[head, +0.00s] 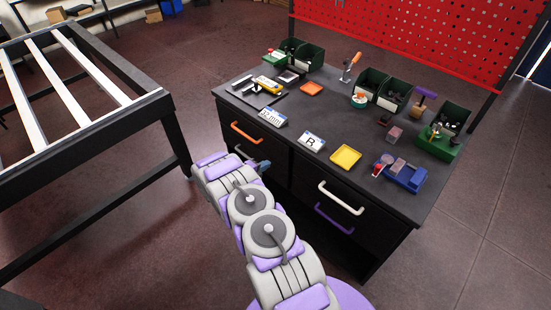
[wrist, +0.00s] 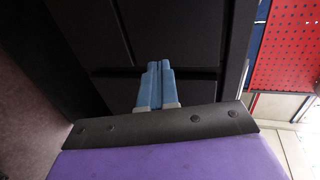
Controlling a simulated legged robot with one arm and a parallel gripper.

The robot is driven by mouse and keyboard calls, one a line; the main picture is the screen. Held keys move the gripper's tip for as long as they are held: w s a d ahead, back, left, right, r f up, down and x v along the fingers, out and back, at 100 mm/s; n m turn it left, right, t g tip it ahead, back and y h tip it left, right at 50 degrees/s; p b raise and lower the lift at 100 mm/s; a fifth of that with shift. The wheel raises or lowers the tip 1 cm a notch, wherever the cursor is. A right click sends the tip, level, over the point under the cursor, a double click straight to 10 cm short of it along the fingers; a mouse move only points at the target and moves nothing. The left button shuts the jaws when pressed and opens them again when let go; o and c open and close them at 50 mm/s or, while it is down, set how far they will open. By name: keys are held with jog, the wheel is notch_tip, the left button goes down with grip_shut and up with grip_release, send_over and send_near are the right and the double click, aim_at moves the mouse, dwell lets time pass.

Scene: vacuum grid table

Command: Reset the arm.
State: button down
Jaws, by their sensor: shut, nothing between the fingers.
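My arm reaches forward from the bottom of the head view. My gripper (head: 263,165) is in front of the dark drawer cabinet (head: 285,176), below its table top. In the wrist view my gripper (wrist: 160,66) shows as two blue fingers pressed together, with nothing between them. Behind the fingers are the dark panels of the cabinet (wrist: 185,35). I cannot tell how far the fingertips are from the panels.
The table top (head: 300,115) holds green bins (head: 394,93), a yellow tray (head: 345,157), an orange tray (head: 312,88) and a blue holder (head: 404,177). Drawer handles, such as the orange one (head: 245,133), stick out. A slatted frame table (head: 85,125) stands left, with open floor between.

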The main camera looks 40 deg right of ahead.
jog(key=v, duration=0.8)
jog(key=s+a+r+m+g+y, duration=0.2)
jog(key=s+r+m, duration=0.5)
jog(key=r, duration=0.5)
jog(key=s+a+r+m+g+y, duration=0.1)
jog(key=s+a+r+m+g, duration=0.3)
jog(key=r+m, duration=0.7)
jog(key=s+a+r+m+t+y, duration=0.1)
jog(key=s+a+r+m+y, duration=0.2)
jog(key=s+a+m, duration=0.3)
jog(key=s+a+r+m+t+y, duration=0.1)
jog(key=s+a+r+m+y, duration=0.3)
jog(key=s+a, duration=0.7)
jog(key=s+a+r+m+t+y, duration=0.1)
jog(key=s+a+r+m+y, duration=0.3)
jog(key=s+a+m, duration=0.4)
jog(key=s+a+r, duration=0.1)
jog(key=s, duration=0.3)
jog(key=shift+r+t+p, duration=0.15)
jog(key=shift+t+p, duration=0.15)
